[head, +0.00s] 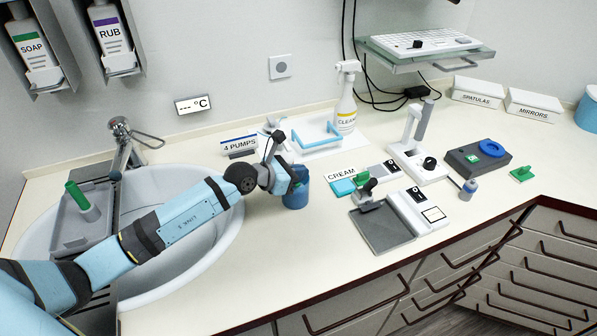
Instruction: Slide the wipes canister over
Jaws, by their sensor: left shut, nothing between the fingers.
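A small dark blue canister (297,198) stands upright on the counter, just right of the sink; no label shows on it. My left gripper (291,179) is shut and empty at its upper left side and hides part of it. I cannot tell whether they touch. A larger blue tub with a pale lid (589,112) is cut off by the right edge; its label is not readable. My right gripper is not in view.
The sink (228,238) lies under my left arm. A "4 PUMPS" sign (239,143), a spray bottle (346,105) and a light blue holder (317,137) stand behind the canister. The counter in front is clear.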

